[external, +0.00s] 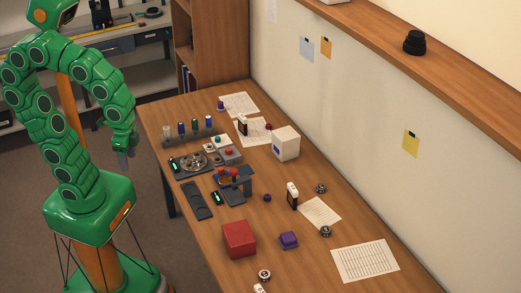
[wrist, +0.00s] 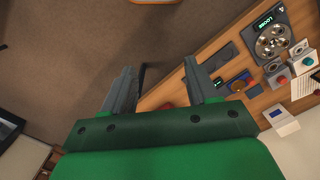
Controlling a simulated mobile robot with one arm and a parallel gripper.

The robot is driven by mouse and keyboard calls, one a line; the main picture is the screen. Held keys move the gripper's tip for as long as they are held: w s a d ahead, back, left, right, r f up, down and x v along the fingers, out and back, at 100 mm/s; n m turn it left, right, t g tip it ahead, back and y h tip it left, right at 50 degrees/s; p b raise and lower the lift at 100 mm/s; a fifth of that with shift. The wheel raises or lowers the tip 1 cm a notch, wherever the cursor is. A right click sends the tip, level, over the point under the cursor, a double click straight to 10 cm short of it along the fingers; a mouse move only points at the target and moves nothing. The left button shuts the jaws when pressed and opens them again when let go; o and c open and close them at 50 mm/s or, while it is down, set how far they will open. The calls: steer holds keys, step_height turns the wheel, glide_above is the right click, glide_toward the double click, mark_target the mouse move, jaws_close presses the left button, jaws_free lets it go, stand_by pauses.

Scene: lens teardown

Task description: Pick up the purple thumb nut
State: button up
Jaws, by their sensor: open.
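A small, round, dark purple-blue piece (external: 267,198) lies on the wooden table right of the grey stand; it may be the purple thumb nut, but it is too small to be sure. A larger purple block (external: 288,240) sits nearer the front, and another small purple-blue piece (external: 221,105) is at the far end. My gripper (external: 122,160) hangs beside the table's left edge, apart from all of these. In the wrist view my gripper (wrist: 160,68) has its two fingers spread with nothing between them. I cannot make out the nut in the wrist view.
The table (external: 205,258) carries a red box (external: 239,239), a white box (external: 286,143), a round grey fixture (external: 194,161), a grey stand (external: 236,180) and several coloured pegs (external: 195,127). Papers (external: 366,260) lie along the wall side. A wooden shelf (external: 455,60) runs above.

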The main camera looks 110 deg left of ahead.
steer(key=w+a+n+h, duration=0.2)
steer(key=w+n+h, duration=0.1)
steer(key=w, duration=0.7)
steer(key=w+a+n+h, duration=0.2)
steer(key=w+a+n, duration=0.15)
steer(key=w, duration=0.65)
steer(key=n+t+h, duration=0.7)
steer(key=n, duration=0.8)
glide_above(267, 195)
steer(key=s+a, duration=0.2)
steer(key=a, duration=0.1)
step_height(267, 195, down, 20)
steer(key=a+f, duration=0.1)
steer(key=f, duration=0.1)
steer(key=s+a+f, duration=0.1)
steer(key=f, duration=0.1)
steer(key=s+a+f, duration=0.1)
steer(key=f, duration=0.1)
steer(key=shift+s+a, duration=0.25)
steer(key=shift+a, duration=0.1)
steer(key=shift+x, duration=1.3)
steer(key=shift+w+a+x, duration=0.1)
steer(key=shift+w+x, duration=0.1)
steer(key=shift+x, duration=1.05)
steer(key=shift+w+a+x, duration=0.15)
steer(key=shift+x, duration=1.15)
steer(key=shift+f, duration=0.1)
